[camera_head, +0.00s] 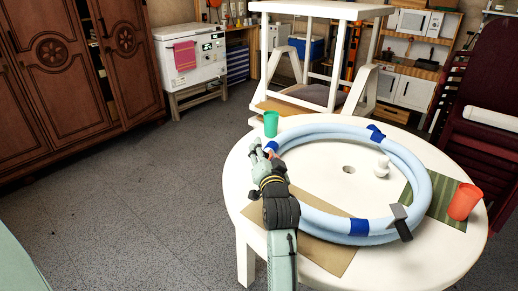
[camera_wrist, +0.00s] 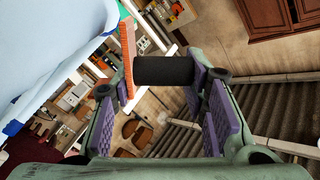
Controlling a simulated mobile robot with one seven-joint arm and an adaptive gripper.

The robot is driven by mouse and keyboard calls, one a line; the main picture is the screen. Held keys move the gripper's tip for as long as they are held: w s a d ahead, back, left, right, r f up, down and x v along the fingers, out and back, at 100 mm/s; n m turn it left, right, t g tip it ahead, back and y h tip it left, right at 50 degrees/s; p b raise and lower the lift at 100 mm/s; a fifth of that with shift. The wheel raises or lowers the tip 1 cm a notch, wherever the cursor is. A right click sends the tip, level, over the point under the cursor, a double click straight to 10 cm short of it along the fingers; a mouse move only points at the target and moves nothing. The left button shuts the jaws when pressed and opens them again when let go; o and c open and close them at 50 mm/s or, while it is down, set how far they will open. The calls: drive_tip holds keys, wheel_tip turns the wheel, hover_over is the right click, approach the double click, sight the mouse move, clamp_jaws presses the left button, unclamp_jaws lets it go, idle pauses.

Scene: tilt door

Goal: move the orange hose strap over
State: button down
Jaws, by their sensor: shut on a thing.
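The orange hose strap (camera_wrist: 128,60) shows in the wrist view as an upright orange band beside the pale blue hose (camera_wrist: 50,45). A black cylindrical handle (camera_wrist: 165,70) adjoins it and lies between the purple finger pads of my gripper (camera_wrist: 165,85). My gripper is shut on this handle. In the head view my gripper (camera_head: 262,152) is at the left side of the coiled hose (camera_head: 330,130), above the white round table (camera_head: 240,170). Only a small orange patch shows there; my gripper and the hose hide most of the strap.
A grey strap with a dark handle (camera_head: 400,220) is at the hose's front right. A green cup (camera_head: 271,124), white object (camera_head: 381,167) and orange-red cup (camera_head: 464,202) stand on the table. A white stool (camera_head: 325,60) stands behind. The floor to the left is clear.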

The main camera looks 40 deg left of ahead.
drive_tip(key=shift+w+d+m+p, duration=0.25)
drive_tip(key=shift+d+m, duration=0.05)
drive_tip(key=shift+m, duration=0.35)
drive_tip(key=shift+w+d+m+p, duration=0.25)
drive_tip(key=shift+m, duration=0.4)
drive_tip(key=shift+w+d, duration=0.1)
drive_tip(key=c, duration=1)
unclamp_jaws()
drive_tip(key=shift+f, duration=0.1)
drive_tip(key=v, duration=1.2)
